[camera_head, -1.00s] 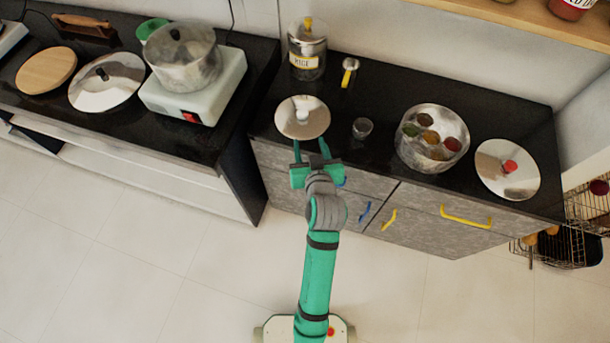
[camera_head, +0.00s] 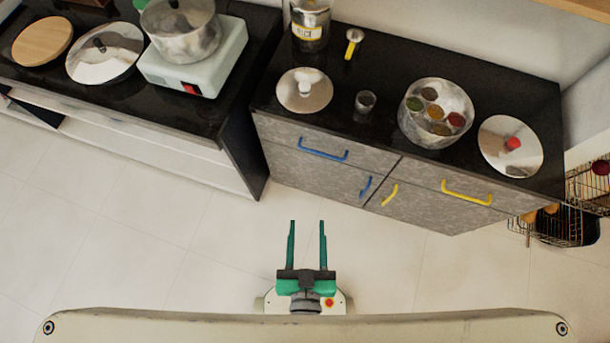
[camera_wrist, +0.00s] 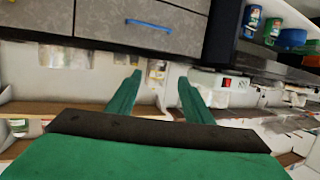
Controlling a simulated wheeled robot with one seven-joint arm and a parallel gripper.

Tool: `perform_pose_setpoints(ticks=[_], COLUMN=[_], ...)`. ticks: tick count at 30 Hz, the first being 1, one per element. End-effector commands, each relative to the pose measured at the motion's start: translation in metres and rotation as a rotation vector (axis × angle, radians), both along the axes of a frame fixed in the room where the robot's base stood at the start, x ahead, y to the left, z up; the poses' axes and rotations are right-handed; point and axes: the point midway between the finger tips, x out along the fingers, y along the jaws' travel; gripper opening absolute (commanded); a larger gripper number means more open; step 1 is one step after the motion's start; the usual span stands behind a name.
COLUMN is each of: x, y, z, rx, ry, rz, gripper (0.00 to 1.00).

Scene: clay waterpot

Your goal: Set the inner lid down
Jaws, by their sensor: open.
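The inner lid, a round steel disc with a white knob (camera_head: 304,91), lies flat on the black counter near its left front corner. The round container with several spice cups (camera_head: 437,112) stands open to its right. A second steel lid with a red knob (camera_head: 510,146) lies at the counter's right end. My gripper (camera_head: 307,222) is open and empty over the floor, well in front of the cabinets and apart from the lid. Its two green fingers also show apart in the wrist view (camera_wrist: 160,85), with nothing between them.
A labelled canister (camera_head: 311,25) and a spoon (camera_head: 354,42) are behind. A pot (camera_head: 181,30) sits on the left stove. Drawer handles (camera_head: 323,150) stick out in front. The floor before the cabinets is clear.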

Motion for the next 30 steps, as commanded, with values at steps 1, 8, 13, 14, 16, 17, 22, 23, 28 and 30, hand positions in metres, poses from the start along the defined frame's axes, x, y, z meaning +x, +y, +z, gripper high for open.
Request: perform_pose_setpoints(ticks=[1,8,13,14,16,17,22,23,28,30], x=[-0.012,-0.034,-0.035,-0.035,-0.035,-0.035,-0.035,-0.035,-0.035,-0.035], y=[0.001,0.005,0.005,0.005,0.005,0.005,0.005,0.005,0.005,0.005], z=[0.005,0.021,0.022,0.022,0.022,0.022,0.022,0.022,0.022,0.022], rx=[0.0,0.0,0.001,0.001,0.001,0.0,-0.001,-0.001,0.0,0.0], ry=[-0.002,-0.027,-0.029,-0.029,-0.029,-0.029,-0.029,-0.029,-0.028,-0.028], rz=[0.004,0.016,0.016,0.016,0.016,0.017,0.016,0.016,0.016,0.016], gripper=[0.47,0.47,0.47,0.47,0.47,0.47,0.47,0.47,0.47,0.47])
